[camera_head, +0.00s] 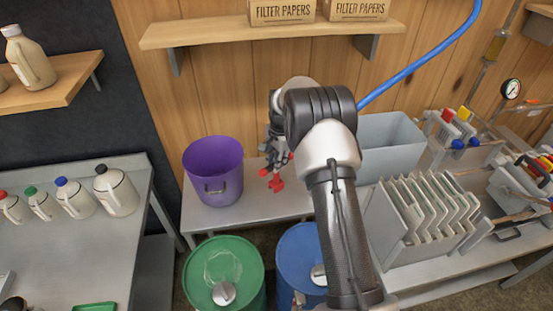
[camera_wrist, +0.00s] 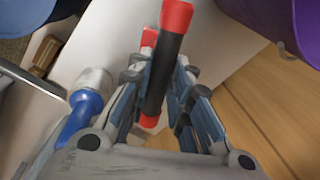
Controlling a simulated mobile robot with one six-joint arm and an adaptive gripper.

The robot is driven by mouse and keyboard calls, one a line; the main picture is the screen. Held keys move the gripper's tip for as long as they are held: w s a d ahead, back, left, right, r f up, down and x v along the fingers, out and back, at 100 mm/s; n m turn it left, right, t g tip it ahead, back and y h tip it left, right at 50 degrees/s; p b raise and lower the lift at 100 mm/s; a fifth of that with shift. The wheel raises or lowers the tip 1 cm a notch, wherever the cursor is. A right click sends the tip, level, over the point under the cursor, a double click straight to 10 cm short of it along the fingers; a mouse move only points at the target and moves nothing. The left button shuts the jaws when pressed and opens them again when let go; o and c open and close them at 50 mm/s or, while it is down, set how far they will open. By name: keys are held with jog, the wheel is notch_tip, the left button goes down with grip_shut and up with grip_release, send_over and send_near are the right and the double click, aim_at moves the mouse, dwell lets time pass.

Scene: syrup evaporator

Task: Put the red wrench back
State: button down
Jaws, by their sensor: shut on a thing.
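The red wrench (camera_head: 277,184) shows below my gripper (camera_head: 275,157) in the camera_head view, just right of the purple bucket and over the metal table. Its red lower end points down. In the camera_wrist view, a tool with red ends and a black middle (camera_wrist: 162,75) lies between the fingers of my gripper (camera_wrist: 156,88), which is shut on it. I cannot tell whether the wrench touches the table. My arm hides part of the table behind it.
The purple bucket (camera_head: 214,172) stands close on the left. A grey bin (camera_head: 390,143) and a rack of upright plates (camera_head: 421,213) are on the right. Green (camera_head: 222,274) and blue (camera_head: 302,262) drums stand in front. A shelf (camera_head: 215,33) hangs above. A blue-ended object (camera_wrist: 80,116) lies near the fingers.

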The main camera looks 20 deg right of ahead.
jog(key=shift+f, duration=0.2)
jog(key=shift+f, duration=0.5)
jog(key=c, duration=1.4)
grip_release()
jog(key=shift+o, duration=0.4)
jog(key=o, duration=0.6)
jog(key=shift+r, duration=0.1)
jog(key=shift+s+d+r+p, duration=0.15)
jog(key=shift+r+p, duration=0.7)
jog(key=shift+r, duration=0.45)
jog(key=shift+s+a+r+p, duration=0.15)
jog(key=shift+r+p, duration=0.65)
jog(key=shift+r, duration=0.5)
jog(key=shift+s+d+r+p, duration=0.15)
jog(key=shift+r+p, duration=0.7)
jog(key=shift+r, duration=0.45)
